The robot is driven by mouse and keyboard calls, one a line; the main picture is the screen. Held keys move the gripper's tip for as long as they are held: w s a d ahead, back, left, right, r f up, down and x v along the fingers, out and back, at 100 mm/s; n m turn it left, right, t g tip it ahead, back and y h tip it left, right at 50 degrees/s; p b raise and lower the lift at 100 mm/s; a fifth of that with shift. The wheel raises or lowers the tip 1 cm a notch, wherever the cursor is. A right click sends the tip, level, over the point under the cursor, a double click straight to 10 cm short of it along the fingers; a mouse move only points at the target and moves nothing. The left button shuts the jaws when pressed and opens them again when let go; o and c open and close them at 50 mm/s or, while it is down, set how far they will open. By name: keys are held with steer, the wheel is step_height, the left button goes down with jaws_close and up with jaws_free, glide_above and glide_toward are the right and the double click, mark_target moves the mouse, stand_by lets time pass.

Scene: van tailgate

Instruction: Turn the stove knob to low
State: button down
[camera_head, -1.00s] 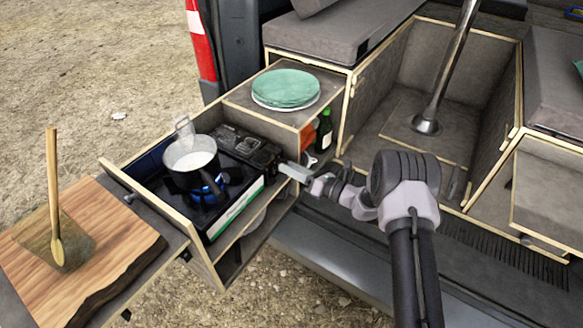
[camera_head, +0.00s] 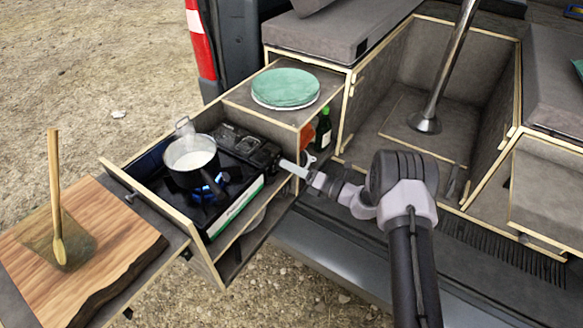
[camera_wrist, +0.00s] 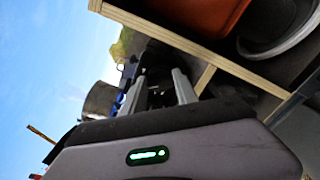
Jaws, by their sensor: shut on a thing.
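The camp stove (camera_head: 240,208) sits in the pulled-out drawer, with a blue flame (camera_head: 207,190) under the pot. My gripper (camera_head: 281,163) is at the stove's right end, reaching in from the right. In the wrist view my gripper (camera_wrist: 157,84) has its two pale fingers on either side of a dark part, the stove knob (camera_wrist: 157,76), and is shut on it. The knob is hidden behind the fingers in the head view, and its marking cannot be read.
A pot (camera_head: 191,166) of white contents stands on the burner. A cutting board (camera_head: 120,235) is at the left. The drawer's wooden edge (camera_head: 170,212) borders the stove.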

steer(key=shift+f, duration=0.1)
steer(key=c, duration=0.9)
jaws_free()
steer(key=shift+c, duration=0.2)
steer(key=shift+d, duration=0.1)
steer(key=p+v, duration=0.4)
steer(key=v, duration=1.3)
steer(key=shift+d, duration=0.15)
